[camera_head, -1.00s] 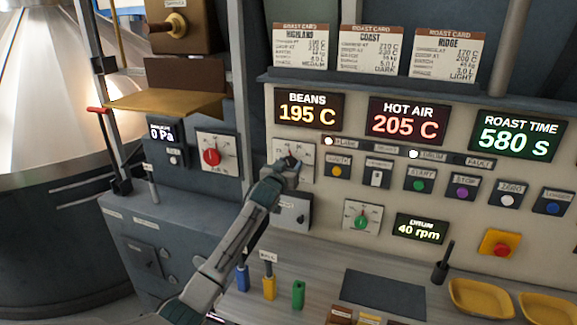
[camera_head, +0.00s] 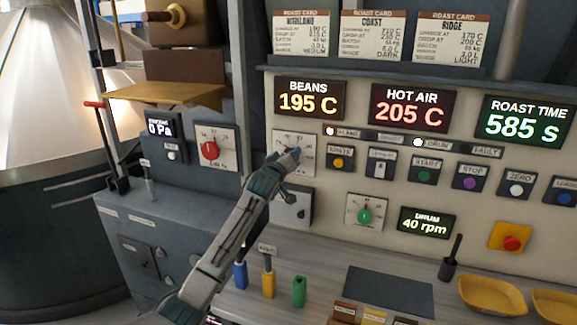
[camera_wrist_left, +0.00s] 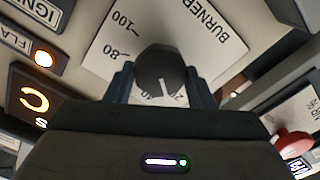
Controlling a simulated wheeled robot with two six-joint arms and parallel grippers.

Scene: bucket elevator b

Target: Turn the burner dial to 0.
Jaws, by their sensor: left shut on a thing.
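The burner dial (camera_wrist_left: 164,70) is a round dark knob with a white pointer line, on a white plate (camera_wrist_left: 190,38) marked BURNER. In the left wrist view it sits between my two fingers, and the pointer aims down the picture near the 40 and 20 marks. The exact reading is hard to tell. In the head view the plate (camera_head: 288,140) shows left of the button row, and my left gripper (camera_head: 292,156) covers most of the dial. My left gripper (camera_wrist_left: 164,84) is shut on the dial. My right gripper is out of view.
A red dial (camera_head: 209,150) is on the panel to the left. A green dial (camera_head: 365,215) and a grey switch box (camera_head: 292,206) sit below. Several buttons line the right, with a red stop button (camera_head: 511,243).

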